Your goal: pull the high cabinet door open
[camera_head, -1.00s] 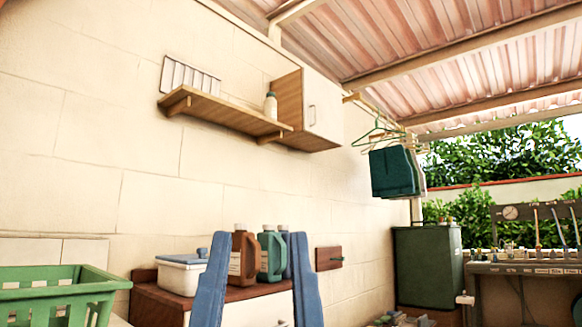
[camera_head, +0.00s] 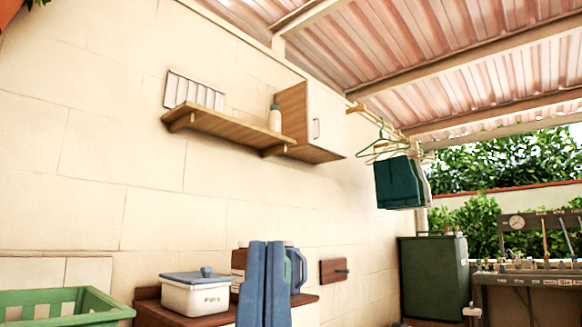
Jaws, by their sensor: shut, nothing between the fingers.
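The high cabinet (camera_head: 291,104) is a small wooden box on the wall at the right end of a wooden shelf. Its white door (camera_head: 326,124) looks shut and carries a slim upright handle (camera_head: 316,129). My gripper (camera_head: 266,244) rises from the bottom edge of the view as two blue fingers, side by side and shut with nothing between them. It shows well below the cabinet and to the left of the handle, in front of the low wooden cabinet. It does not touch the door. It hides part of the bottles behind it.
The wall shelf (camera_head: 215,124) holds a white bottle (camera_head: 275,119) and a rack (camera_head: 194,90). Hangers with a dark green cloth (camera_head: 393,183) hang right of the door. Below stand a white tub (camera_head: 195,297), a green basket (camera_head: 60,303) and a dark green cabinet (camera_head: 434,275).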

